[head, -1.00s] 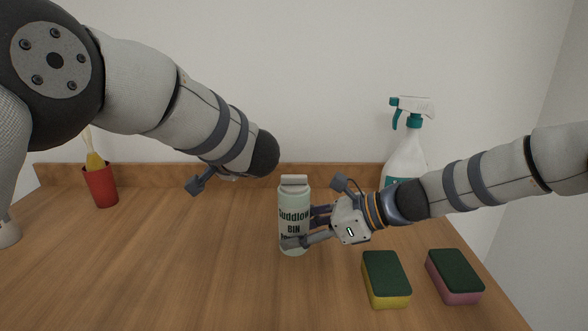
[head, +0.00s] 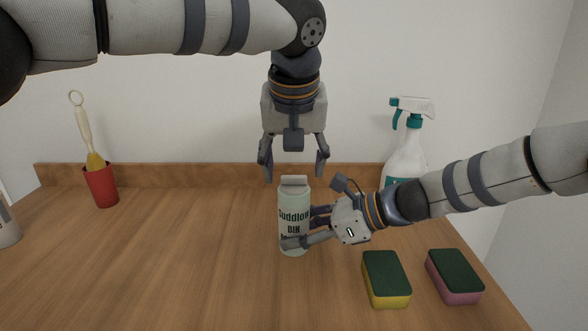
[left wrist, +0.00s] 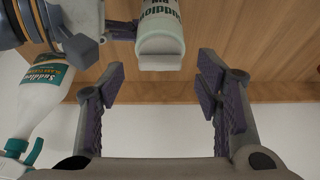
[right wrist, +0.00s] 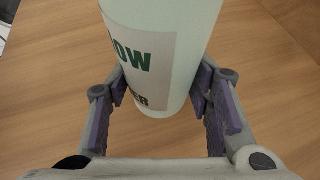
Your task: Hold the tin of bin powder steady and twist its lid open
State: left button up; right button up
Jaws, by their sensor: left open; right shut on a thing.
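The tin of bin powder (head: 293,215) stands upright on the wooden worktop, pale green with a printed label. Its grey-white lid (head: 293,181) is on top. My right gripper (head: 300,228) is shut on the tin's body from the right side; the right wrist view shows its pads (right wrist: 160,95) on both sides of the tin. My left gripper (head: 294,172) points down above the tin, open and empty, its fingers apart on either side of the lid's line. In the left wrist view the lid (left wrist: 160,50) shows beyond the open fingers (left wrist: 160,85), not touched.
A white spray bottle (head: 405,160) with a teal trigger stands behind my right arm. A yellow sponge (head: 385,279) and a pink sponge (head: 454,276) lie at the front right. A red cup (head: 101,186) with a brush stands at the left. The worktop's middle left is clear.

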pick_arm(q)
jog(key=shift+x, duration=0.85)
jog(key=shift+c, duration=0.3)
jog(key=c, duration=1.1)
